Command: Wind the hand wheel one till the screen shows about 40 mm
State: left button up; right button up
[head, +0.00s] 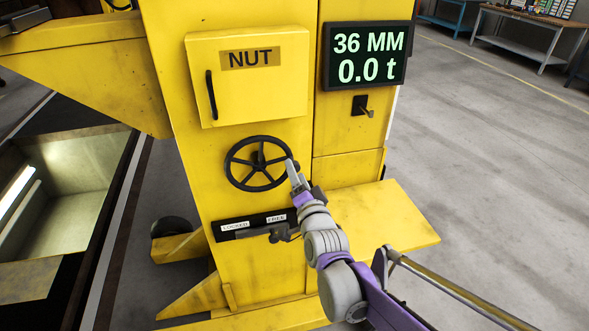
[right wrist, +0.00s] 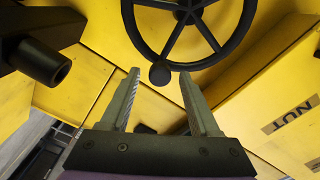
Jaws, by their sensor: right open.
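The black spoked hand wheel (head: 258,161) is on the front of the yellow jack column, below the door marked NUT. The screen (head: 367,56) at upper right reads 36 MM and 0.0 t. My right gripper (head: 293,174) is at the wheel's right rim. In the right wrist view the two fingers (right wrist: 159,80) are apart, and the wheel's round handle knob (right wrist: 160,74) shows between their tips. I cannot tell whether either finger touches it. The wheel (right wrist: 188,15) is partly cut off at the top of that view. My left gripper is not in view.
A lever (head: 279,234) on a black plate labelled LOCKED and FREE sits below the wheel. A small handle (head: 364,107) sticks out under the screen. A yellow ledge (head: 385,215) juts out at right. An open pit (head: 75,190) lies at left.

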jog(key=v, duration=0.8)
jog(key=shift+s+r, duration=0.1)
jog(key=s+d+f+n+g+h+p, duration=0.2)
jog(key=s+d+f+g, duration=0.1)
jog(key=s+d, duration=0.3)
jog(key=s+d+f+n+g+h+p, duration=0.1)
jog(key=s+d+f+n+g+p, duration=0.2)
jog(key=s, duration=0.8)
jog(key=s+d+f+n+g+h+p, duration=0.2)
jog(key=s+d+f+g+p, duration=0.1)
jog(key=s+d, duration=0.5)
jog(key=d+f+g, duration=0.1)
jog(key=g, duration=0.1)
jog(key=shift+s+d+f+n+g+h, duration=0.2)
jog(key=shift+d+f+n+g+h, duration=0.1)
jog(key=shift+d+f+n+g, duration=0.1)
jog(key=shift+r, duration=0.1)
